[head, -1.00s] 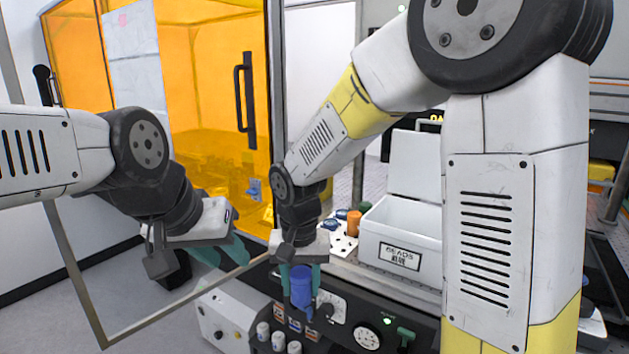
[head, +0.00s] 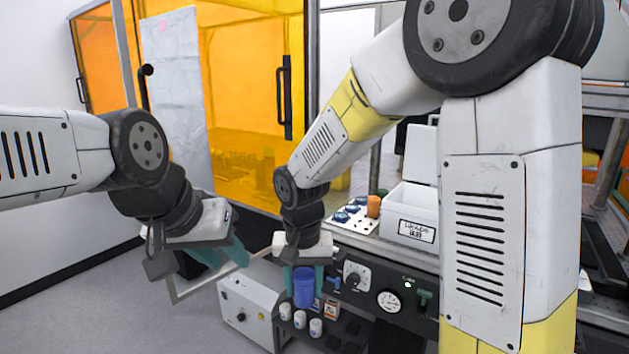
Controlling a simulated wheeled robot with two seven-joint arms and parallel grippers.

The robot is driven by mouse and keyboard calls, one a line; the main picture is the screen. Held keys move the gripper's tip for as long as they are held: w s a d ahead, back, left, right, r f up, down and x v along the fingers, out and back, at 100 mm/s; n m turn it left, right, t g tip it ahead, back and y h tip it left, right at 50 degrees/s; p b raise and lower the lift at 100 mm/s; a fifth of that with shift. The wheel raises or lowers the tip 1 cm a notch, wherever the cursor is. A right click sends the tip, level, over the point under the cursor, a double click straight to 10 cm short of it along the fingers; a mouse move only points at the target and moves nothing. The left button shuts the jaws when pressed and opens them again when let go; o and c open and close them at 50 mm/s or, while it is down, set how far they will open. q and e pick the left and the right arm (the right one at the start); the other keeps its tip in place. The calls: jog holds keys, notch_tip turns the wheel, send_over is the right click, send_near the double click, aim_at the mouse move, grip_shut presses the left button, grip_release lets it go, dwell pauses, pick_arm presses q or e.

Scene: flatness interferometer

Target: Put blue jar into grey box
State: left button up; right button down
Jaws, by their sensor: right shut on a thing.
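The blue jar (head: 303,287) is upright between the teal fingers of my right gripper (head: 303,280), which is shut on it. It hangs in front of the dark control panel, above or beside small white jars; the exact gap cannot be told. The grey box (head: 408,227) is a pale box with a black-framed label and a raised lid, on the bench to the right of and beyond my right gripper. Its inside is mostly hidden. My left gripper (head: 222,256) is at the left, tilted down, its teal fingers apart with nothing seen between them.
A tray (head: 362,226) with blue items and an orange jar (head: 374,206) stands left of the box. Small white jars (head: 300,319) sit low at the front. A grey frame (head: 205,287) runs behind my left gripper. An orange-glazed enclosure (head: 245,110) stands behind.

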jog(key=shift+w+d+f, duration=0.55)
jog(key=shift+w+d, duration=0.1)
jog(key=shift+d, duration=0.05)
jog(key=w+d+f, duration=0.4)
jog(key=d+f, duration=0.2)
jog(key=d, duration=0.2)
jog(key=w+d+f, duration=0.3)
jog(key=d+f, duration=0.3)
jog(key=d, duration=0.2)
jog(key=shift+w+d, duration=0.25)
jog(key=shift+w, duration=0.1)
